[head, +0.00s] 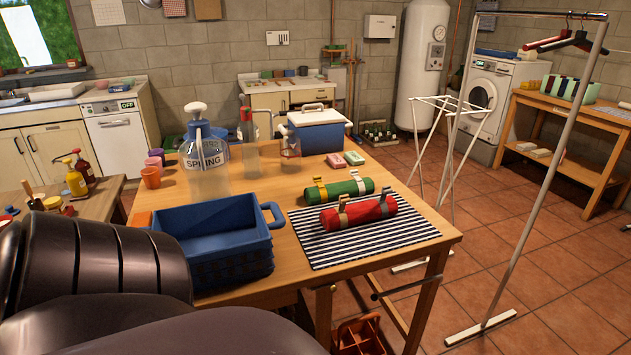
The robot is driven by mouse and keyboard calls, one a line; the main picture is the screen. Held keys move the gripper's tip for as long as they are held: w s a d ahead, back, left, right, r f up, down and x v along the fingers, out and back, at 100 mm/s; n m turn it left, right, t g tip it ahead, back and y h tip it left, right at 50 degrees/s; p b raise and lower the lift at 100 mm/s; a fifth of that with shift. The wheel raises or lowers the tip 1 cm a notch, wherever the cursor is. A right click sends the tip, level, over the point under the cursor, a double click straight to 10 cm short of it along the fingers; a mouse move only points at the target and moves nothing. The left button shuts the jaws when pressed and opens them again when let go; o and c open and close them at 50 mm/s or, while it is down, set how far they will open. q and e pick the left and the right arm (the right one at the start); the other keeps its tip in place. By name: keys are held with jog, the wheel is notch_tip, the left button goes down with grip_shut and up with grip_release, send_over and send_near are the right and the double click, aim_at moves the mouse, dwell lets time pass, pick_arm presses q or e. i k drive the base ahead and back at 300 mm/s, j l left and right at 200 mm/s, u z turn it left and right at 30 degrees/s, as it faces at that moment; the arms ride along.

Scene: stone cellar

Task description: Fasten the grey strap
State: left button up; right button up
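A red roll (362,212) lies on a navy-and-white striped mat (405,231) on the wooden table. Two greyish straps cross it, one near its left end (343,211) and one near its right end (384,204). Their ends appear to stick up above the roll; whether either is fastened is too small to tell. Neither of my grippers is in view; only dark arm parts of mine show at the lower left.
A blue crate (222,258) stands left of the mat. A metal clothes rail (535,190) stands right of the table.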

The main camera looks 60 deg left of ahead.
aim_at(386, 189)
jog(key=u, duration=1.7)
